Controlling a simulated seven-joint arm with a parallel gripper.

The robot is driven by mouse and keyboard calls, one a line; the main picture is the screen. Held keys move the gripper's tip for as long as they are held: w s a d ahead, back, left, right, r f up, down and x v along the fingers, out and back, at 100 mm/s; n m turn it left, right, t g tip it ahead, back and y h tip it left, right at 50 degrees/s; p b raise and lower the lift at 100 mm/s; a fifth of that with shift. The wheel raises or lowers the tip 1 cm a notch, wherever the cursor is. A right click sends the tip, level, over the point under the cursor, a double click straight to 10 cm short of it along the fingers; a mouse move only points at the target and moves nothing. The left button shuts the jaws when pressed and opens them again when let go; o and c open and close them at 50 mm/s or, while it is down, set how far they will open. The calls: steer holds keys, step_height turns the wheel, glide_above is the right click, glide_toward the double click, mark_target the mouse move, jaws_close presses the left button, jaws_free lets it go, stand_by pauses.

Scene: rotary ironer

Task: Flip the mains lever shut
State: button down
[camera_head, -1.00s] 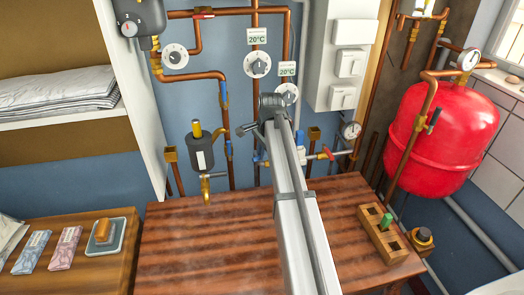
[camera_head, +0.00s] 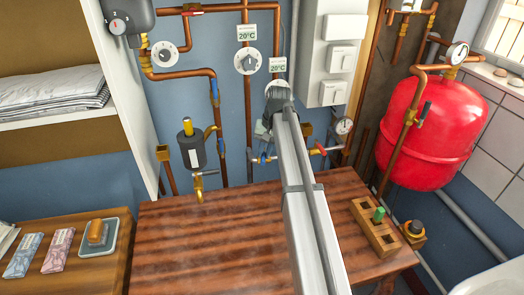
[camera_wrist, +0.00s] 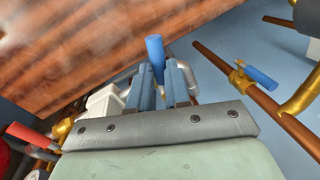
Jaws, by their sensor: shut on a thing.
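A blue lever handle (camera_wrist: 154,48) sticks up between the two blue-grey fingers of my gripper (camera_wrist: 160,75) in the wrist view. The fingers are closed around it, with its rounded end showing beyond them. In the head view my arm reaches over the wooden table to the low pipework on the wall. There my gripper (camera_head: 265,135) is mostly hidden by my own arm, and a bit of blue (camera_head: 264,158) shows just below it. No label shows which lever is the mains lever.
A red-handled valve (camera_head: 316,150) sits just right of my gripper. A black pump-like unit (camera_head: 190,148) and copper pipes are to its left. The red tank (camera_head: 425,130) stands at the right. The wooden table (camera_head: 220,235) is mostly clear, with a wooden block (camera_head: 375,228) at right.

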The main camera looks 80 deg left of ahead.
steer(key=shift+w+n+h, duration=0.15)
steer(key=shift+w+n, duration=0.1)
steer(key=shift+n, duration=0.5)
steer(key=shift+w+n+h, duration=0.15)
steer(key=shift+w+n, duration=0.1)
steer(key=shift+n, duration=0.5)
steer(key=c, duration=1.1)
jaws_free()
steer(key=shift+r, duration=0.1)
steer(key=w+r, duration=0.1)
steer(key=r, duration=0.3)
steer(key=w+r, duration=0.1)
steer(key=r, duration=0.8)
steer(key=shift+w+r, duration=0.15)
steer(key=shift+w, duration=0.25)
